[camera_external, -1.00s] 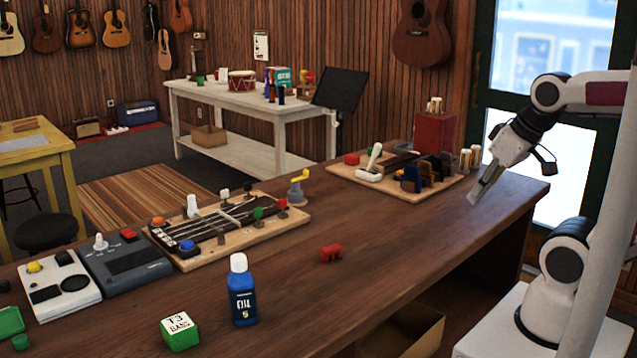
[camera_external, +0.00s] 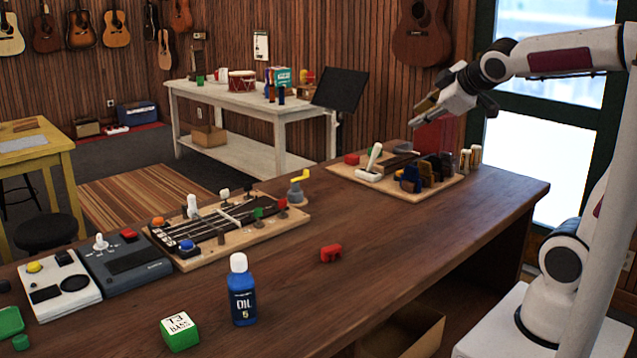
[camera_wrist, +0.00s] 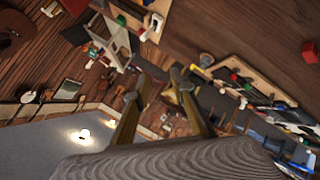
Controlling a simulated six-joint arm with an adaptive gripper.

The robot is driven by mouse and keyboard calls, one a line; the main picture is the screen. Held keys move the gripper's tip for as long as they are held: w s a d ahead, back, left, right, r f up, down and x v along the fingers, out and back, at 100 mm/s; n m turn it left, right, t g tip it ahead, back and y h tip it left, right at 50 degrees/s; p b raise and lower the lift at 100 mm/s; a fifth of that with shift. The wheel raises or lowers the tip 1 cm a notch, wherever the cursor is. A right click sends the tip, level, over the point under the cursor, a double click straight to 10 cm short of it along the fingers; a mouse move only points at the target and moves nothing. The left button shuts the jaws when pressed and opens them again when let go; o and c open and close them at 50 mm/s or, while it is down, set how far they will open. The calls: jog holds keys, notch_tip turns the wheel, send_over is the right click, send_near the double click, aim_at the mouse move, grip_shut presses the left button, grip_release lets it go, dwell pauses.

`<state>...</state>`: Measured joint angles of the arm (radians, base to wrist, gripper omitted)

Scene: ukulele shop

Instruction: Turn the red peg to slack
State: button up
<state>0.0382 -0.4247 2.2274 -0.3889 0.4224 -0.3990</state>
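The red peg (camera_external: 282,204) stands at the right end of a wooden board (camera_external: 300,218) carrying a dark stringed neck (camera_external: 225,226). A green peg (camera_external: 258,213) is beside it, with a blue one (camera_external: 186,245) and an orange one (camera_external: 157,221) at the left end. My gripper (camera_external: 418,127) is raised over the far right of the bench, pointing left, well apart from the red peg. In the wrist view its two fingers (camera_wrist: 155,86) are spread with nothing between them. That view is tilted, and the peg's angle is too small to read.
A loose red piece (camera_external: 331,253), a blue oil bottle (camera_external: 242,290) and a green-and-white block (camera_external: 180,332) stand on the bench front. A second board (camera_external: 400,190) with tools and a red box (camera_external: 436,138) are below and behind my gripper. The middle-right bench top is clear.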

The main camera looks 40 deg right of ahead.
jog(key=w+r+n+t, duration=0.3)
jog(key=w+r+n, duration=0.3)
jog(key=w, duration=0.5)
jog(key=w+a+r+n+t+y, duration=0.1)
jog(key=w+a+r+n+y, duration=0.1)
jog(key=w+a+n+y, duration=0.45)
jog(key=w+a+r+n+t+y, duration=0.15)
jog(key=w+a+n, duration=0.25)
jog(key=w+n, duration=0.65)
jog(key=a+f+n+g+y, duration=0.4)
jog(key=f+n+g, duration=0.1)
jog(key=f+n, duration=0.4)
jog(key=a+f+n+g+y, duration=0.4)
jog(key=f+n+g, duration=0.2)
jog(key=f+n, duration=0.35)
jog(key=s+f+n+g, duration=0.1)
jog(key=s+f, duration=0.1)
jog(key=f, duration=0.1)
jog(key=s+f+n+g, duration=0.1)
jog(key=f+n+g, duration=0.1)
jog(key=f, duration=0.1)
jog(key=s+d+f+n+g, duration=0.1)
jog(key=s+f+n+g, duration=0.1)
jog(key=f, duration=0.2)
jog(key=shift+s, duration=0.3)
